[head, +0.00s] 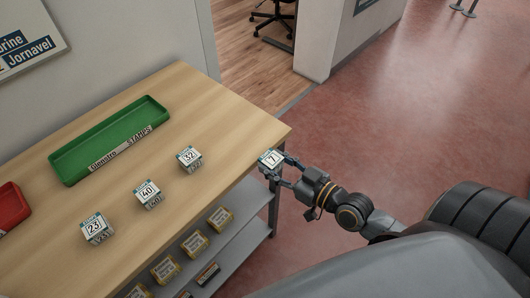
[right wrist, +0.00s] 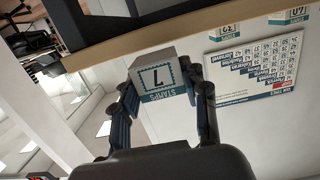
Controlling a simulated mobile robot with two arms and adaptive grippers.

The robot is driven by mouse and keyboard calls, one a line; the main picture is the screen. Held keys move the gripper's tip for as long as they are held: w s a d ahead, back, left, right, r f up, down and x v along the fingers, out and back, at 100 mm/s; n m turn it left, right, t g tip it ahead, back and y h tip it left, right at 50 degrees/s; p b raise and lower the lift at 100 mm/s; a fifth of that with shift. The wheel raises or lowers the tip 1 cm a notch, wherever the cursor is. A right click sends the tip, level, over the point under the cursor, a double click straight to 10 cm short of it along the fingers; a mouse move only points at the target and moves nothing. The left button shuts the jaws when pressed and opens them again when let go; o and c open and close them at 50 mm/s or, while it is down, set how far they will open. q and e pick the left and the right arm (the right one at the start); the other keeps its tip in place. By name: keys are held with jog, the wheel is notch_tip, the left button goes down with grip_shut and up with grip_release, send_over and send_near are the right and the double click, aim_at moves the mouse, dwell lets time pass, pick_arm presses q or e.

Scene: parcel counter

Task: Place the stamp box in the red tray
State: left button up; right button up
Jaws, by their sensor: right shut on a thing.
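My right gripper (head: 281,170) is shut on a small white stamp box (head: 270,158) marked 7, at the table's right edge in the head view. The red tray (head: 12,207) is at the left edge of the head view, partly cut off; the visible part looks empty. My left gripper is not in view.
A green tray (head: 70,163) labelled STAMPS lies at the table's back. Similar boxes marked 23 (head: 96,228), 40 (head: 148,193) and 32 (head: 189,158) stand in a row on the wooden table (head: 225,125). Several yellow boxes (head: 194,243) sit on the lower shelf.

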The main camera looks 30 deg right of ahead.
jog(key=shift+s, duration=0.2)
jog(key=shift+s+a+r+m+t+h, duration=0.5)
jog(key=shift+s+a+r+m+h, duration=1.95)
jog(key=shift+r, duration=1.7)
jog(key=w+d+f+n+y, duration=0.1)
jog(key=f, duration=0.1)
jog(key=w+d+f+n+y, duration=0.2)
jog(key=f, duration=0.1)
jog(key=w+d+f+n+y, duration=0.1)
jog(key=f+n+y, duration=0.1)
jog(key=f, duration=0.1)
jog(key=shift+w+d+g, duration=0.2)
jog(key=shift+w+g, duration=0.1)
jog(key=shift+g, duration=0.1)
jog(key=shift+w+d+f, duration=0.1)
jog(key=shift+w+d, duration=0.1)
jog(key=shift+d, duration=0.15)
